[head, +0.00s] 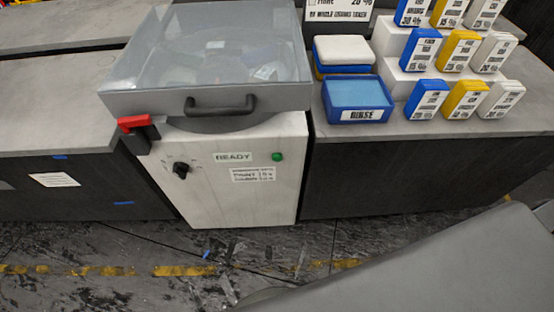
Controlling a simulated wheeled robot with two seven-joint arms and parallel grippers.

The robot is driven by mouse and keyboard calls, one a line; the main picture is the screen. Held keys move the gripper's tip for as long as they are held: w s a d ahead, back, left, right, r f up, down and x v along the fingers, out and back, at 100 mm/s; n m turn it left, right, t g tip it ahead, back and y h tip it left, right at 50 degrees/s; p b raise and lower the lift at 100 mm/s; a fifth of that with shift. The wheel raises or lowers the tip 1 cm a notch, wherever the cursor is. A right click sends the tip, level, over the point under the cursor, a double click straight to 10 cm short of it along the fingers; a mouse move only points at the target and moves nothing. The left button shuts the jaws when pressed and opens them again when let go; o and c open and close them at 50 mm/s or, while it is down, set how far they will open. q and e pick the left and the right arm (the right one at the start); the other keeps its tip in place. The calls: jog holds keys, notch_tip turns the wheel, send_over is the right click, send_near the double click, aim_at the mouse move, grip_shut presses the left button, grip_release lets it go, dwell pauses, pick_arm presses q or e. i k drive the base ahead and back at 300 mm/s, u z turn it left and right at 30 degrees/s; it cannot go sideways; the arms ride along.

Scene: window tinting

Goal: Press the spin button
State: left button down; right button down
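A white machine cabinet (235,185) stands between two grey counters. A round green button (277,157) sits on the upper right of its front, beside a label (233,156) reading READY. A black knob (181,170) is on the left of the same front. A transparent lid (220,45) with a dark handle (220,106) is down over the top of the machine. A red latch or lever (133,122) is at the lid's front left corner. Neither gripper is in view, and nothing touches the green button.
On the right counter (400,125) stand a blue RINSE tub (357,99), a white-topped block (344,52) and several blue, yellow and white packs (428,99) on a stepped stand. The left counter (60,100) looks bare. The floor before the machine has litter (228,288) and yellow tape (185,271).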

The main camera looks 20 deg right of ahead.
aim_at(276, 157)
jog(key=u, duration=2.45)
jog(key=i, duration=1.25)
jog(key=z, duration=2.9)
